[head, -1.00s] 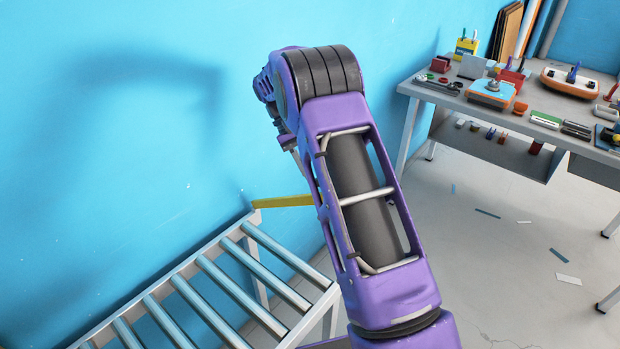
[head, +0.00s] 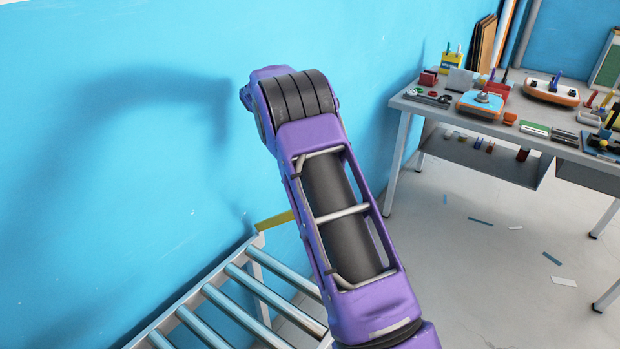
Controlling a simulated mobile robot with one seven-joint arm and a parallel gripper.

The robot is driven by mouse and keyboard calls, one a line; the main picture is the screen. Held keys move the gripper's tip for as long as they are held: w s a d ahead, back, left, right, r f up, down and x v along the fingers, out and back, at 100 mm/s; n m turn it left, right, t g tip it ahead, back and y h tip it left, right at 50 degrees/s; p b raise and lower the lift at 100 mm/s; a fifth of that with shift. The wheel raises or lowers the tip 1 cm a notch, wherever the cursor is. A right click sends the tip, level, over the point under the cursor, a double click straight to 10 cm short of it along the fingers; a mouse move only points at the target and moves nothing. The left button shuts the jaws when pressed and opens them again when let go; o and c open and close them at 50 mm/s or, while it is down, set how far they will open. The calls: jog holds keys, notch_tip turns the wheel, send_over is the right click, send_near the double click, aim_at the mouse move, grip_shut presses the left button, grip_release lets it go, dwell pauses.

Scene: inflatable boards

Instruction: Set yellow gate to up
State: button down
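The yellow gate (head: 274,220) shows as a short yellow bar at the far end of the roller conveyor (head: 232,296), close to the blue wall. Its right part is hidden behind my purple arm. The visible piece slopes slightly, with its right end higher. My arm rises from the bottom of the head view and bends at the top left, in front of the wall. My gripper is not visible; it is hidden behind the arm. I cannot see whether anything touches the gate.
A grey workbench (head: 408,101) with several tools and small parts stands at the right. Scraps (head: 563,282) lie on the grey floor between it and the conveyor. The blue wall (head: 120,160) is close on the left, with my arm's shadow on it.

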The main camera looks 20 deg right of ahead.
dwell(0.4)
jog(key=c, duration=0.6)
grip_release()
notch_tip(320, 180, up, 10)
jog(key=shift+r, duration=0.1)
